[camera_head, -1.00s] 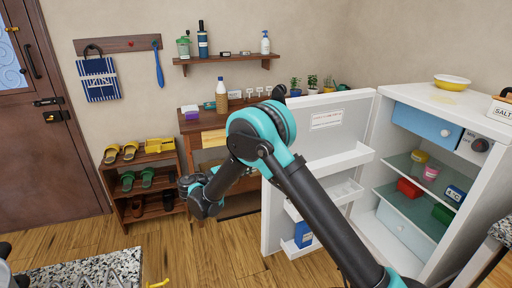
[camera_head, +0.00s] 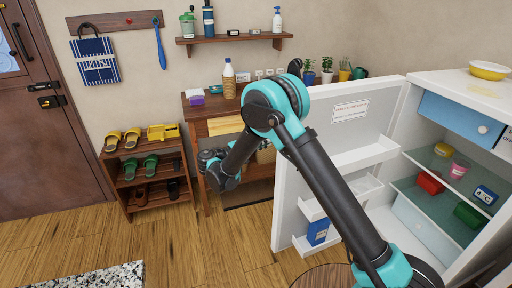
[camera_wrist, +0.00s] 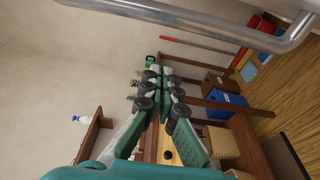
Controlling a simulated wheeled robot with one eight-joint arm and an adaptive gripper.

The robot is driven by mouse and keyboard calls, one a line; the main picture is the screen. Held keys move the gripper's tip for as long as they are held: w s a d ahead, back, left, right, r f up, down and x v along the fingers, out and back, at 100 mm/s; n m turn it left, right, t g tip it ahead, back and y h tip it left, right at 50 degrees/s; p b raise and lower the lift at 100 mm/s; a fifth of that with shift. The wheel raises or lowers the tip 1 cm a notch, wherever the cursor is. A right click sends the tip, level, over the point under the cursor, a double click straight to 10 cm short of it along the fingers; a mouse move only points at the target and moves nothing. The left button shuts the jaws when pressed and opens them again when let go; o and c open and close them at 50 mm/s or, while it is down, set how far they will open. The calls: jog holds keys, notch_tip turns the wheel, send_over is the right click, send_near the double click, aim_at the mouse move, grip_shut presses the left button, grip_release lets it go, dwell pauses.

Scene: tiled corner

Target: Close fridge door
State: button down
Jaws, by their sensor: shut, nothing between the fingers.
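The white fridge (camera_head: 450,88) stands at the right in the head view. Its door (camera_head: 362,132) is wide open toward the left, with its inner side and door shelves facing me. My arm crosses in front of the door and hides part of it. My gripper (camera_head: 215,168) is left of the door's free edge in the head view. In the wrist view my gripper (camera_wrist: 163,88) is shut and empty, with its fingers together. A grey metal bar (camera_wrist: 215,38) runs across the top of the wrist view, close to the camera; I cannot tell whether it is the door's handle.
A wooden table (camera_head: 195,112) with a bottle stands behind my gripper. A shoe rack (camera_head: 130,208) stands left of it, and a wall shelf (camera_head: 235,38) hangs above. A round wooden top (camera_head: 320,277) and a speckled counter (camera_head: 95,277) show at the bottom. Floor is clear at left centre.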

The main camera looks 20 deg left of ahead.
jog(key=shift+s+d, duration=0.2)
jog(key=shift+d, duration=0.5)
jog(key=shift+s+d, duration=0.25)
jog(key=shift+d, duration=0.4)
jog(key=shift+s+d, duration=0.2)
jog(key=shift+d, duration=0.5)
